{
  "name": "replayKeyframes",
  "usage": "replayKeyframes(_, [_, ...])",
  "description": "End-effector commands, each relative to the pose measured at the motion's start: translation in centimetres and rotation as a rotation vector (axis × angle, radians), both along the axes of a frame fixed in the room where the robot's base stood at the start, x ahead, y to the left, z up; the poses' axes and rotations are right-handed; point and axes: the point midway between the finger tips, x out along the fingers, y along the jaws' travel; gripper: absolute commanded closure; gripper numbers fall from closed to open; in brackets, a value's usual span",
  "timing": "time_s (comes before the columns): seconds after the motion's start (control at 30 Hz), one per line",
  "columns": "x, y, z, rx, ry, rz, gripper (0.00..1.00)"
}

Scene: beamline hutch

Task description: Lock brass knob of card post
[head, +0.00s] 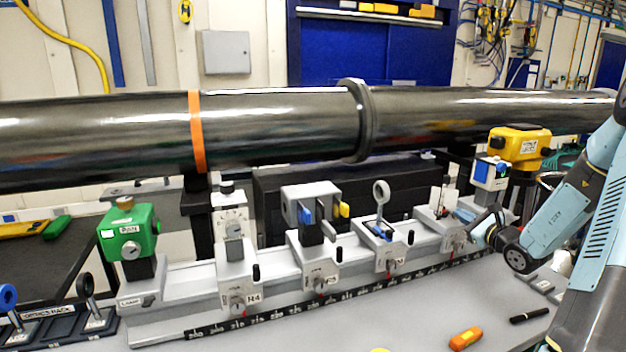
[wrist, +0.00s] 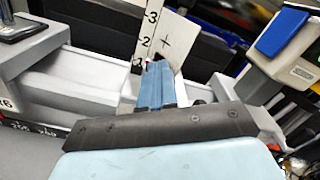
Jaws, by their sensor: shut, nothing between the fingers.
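The card post (head: 436,224) stands on the rail toward its right end in the head view, with a white card on top. In the wrist view the card (wrist: 163,30) shows printed numbers and a cross. My gripper (head: 466,214) is right beside the post, on its right. In the wrist view its blue fingers (wrist: 157,82) are shut and empty, with their tips in front of the card's lower part; I cannot tell if they touch it. A small knob (head: 456,246) shows low on the post's carrier in the head view. I cannot make out a brass colour or its lock state.
Several other carriers stand along the rail to the left, including one with a lens ring (head: 381,194) and a green lamp box (head: 128,232). A blue-faced detector (head: 490,172) stands close on the right. A large dark pipe (head: 270,125) runs behind. An orange tool (head: 466,338) lies in front.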

Motion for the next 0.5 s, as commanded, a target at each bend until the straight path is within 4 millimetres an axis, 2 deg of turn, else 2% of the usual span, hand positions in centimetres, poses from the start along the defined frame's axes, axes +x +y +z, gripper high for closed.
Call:
replayKeyframes(0.03, [0.83, 0.45, 0.53, -0.002, -0.014, 0.008, 1.00])
replayKeyframes(0.5, [1.14, 0.30, -0.02, -0.001, -0.008, 0.008, 1.00])
